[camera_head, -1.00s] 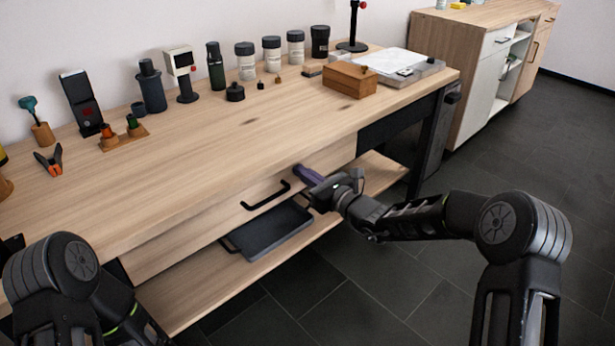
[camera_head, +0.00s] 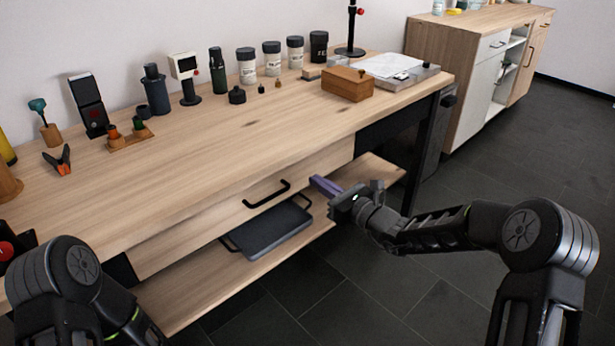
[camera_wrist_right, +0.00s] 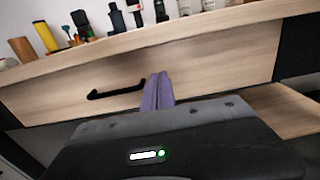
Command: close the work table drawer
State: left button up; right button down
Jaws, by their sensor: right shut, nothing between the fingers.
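The work table (camera_head: 225,130) has a pale wood drawer under its top. The drawer front (camera_head: 325,160) has a black bar handle (camera_head: 267,194) and looks about level with the table edge; I see no open gap above it. My right gripper (camera_head: 318,184) is shut and empty, its purple fingers pointing at the drawer front, right of the handle. In the right wrist view the fingers (camera_wrist_right: 158,90) lie together before the drawer front (camera_wrist_right: 205,70), with the handle (camera_wrist_right: 116,92) to their left. Whether they touch it I cannot tell. My left gripper is out of view.
A dark tray (camera_head: 270,228) lies on the lower shelf (camera_head: 190,292) beneath the drawer. Bottles, jars, tools and a wooden box (camera_head: 347,85) stand on the tabletop. A cabinet (camera_head: 465,75) stands at the back right. The floor in front of the table is clear.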

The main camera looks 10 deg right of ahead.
jog(key=v, duration=0.7)
jog(key=shift+d+f+p, duration=0.2)
jog(key=shift+f+p, duration=0.15)
jog(key=shift+p, duration=0.1)
